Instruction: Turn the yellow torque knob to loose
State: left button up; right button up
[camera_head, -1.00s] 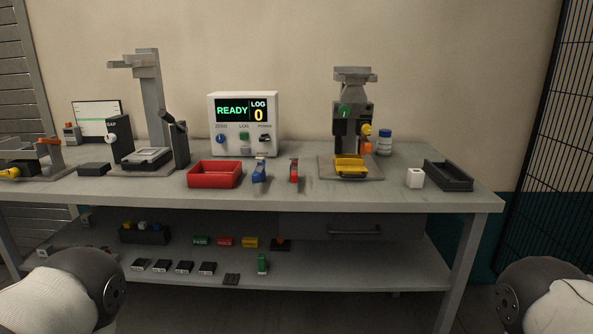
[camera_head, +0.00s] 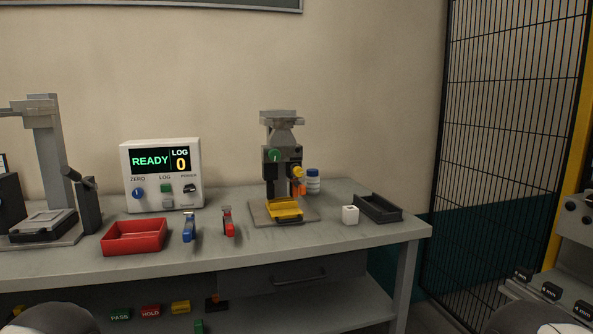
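The yellow knob (camera_head: 297,172) sits on the right side of a dark grey upright device (camera_head: 283,145) on the bench. The device also has a green round knob (camera_head: 274,155) on its front, an orange part (camera_head: 299,187) below the yellow knob, and a yellow block (camera_head: 285,209) at its base. The knob is small here and its setting cannot be read. Parts of my arms show at the bottom left and bottom right edges, far from the device. Neither gripper is in the picture.
The bench (camera_head: 330,235) also holds a white READY display box (camera_head: 162,187), a red tray (camera_head: 134,237), blue and red hand tools, a white cube (camera_head: 350,215) and a black tray (camera_head: 378,208). A mesh fence (camera_head: 510,130) stands at the right. Bench room in front of the device is clear.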

aim_at(296, 169)
jog(key=i+l+u, duration=0.35)
jog(key=l, duration=0.25)
jog(key=l+u, duration=0.2)
jog(key=i+l+u, duration=0.2)
jog(key=l, duration=0.25)
jog(key=k, duration=0.05)
